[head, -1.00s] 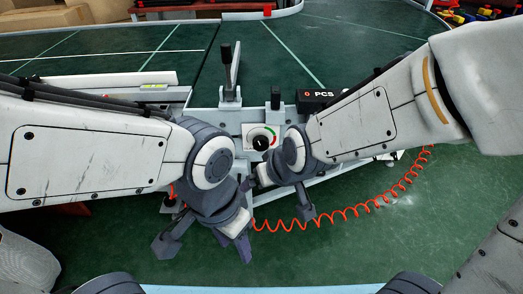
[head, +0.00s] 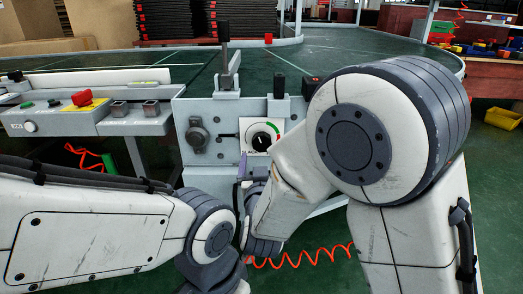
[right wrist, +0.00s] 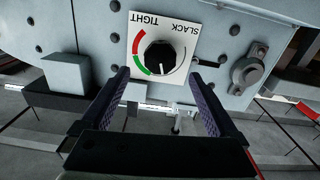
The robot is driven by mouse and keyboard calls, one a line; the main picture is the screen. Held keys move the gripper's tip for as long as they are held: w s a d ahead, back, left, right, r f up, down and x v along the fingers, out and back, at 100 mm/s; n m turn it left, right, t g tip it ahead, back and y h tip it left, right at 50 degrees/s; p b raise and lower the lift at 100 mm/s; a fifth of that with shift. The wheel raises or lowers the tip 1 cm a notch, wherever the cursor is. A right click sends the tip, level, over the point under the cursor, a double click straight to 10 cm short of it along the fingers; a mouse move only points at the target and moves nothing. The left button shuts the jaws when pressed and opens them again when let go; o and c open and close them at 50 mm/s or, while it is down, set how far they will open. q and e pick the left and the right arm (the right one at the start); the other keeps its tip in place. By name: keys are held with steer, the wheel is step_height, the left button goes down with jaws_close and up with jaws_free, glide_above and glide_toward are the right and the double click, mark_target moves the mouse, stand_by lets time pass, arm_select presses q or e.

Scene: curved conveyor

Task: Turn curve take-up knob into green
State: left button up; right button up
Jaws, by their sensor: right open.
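The take-up knob (head: 262,141) is a black round knob on a white dial plate (head: 273,129) with a green and a red arc, on the grey conveyor end panel. In the right wrist view the knob (right wrist: 159,57) has a white mark pointing down in the picture, just outside the lower end of the green arc (right wrist: 141,65). My right gripper (right wrist: 160,76) is open, its two purple-padded fingers on either side below the knob and apart from it; in the head view its fingers are mostly hidden by my arm. My left gripper is below the picture.
An upright black-handled lever (head: 224,50) stands above the panel. A button box with a red button (head: 82,98) is at left. A dark round fitting (head: 197,135) sits left of the dial. A coiled orange hose (head: 310,257) hangs below.

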mark_target(262, 145)
steer(key=w+b, duration=0.2)
steer(key=w, duration=0.6)
steer(key=shift+w, duration=0.15)
steer(key=c, duration=1.4)
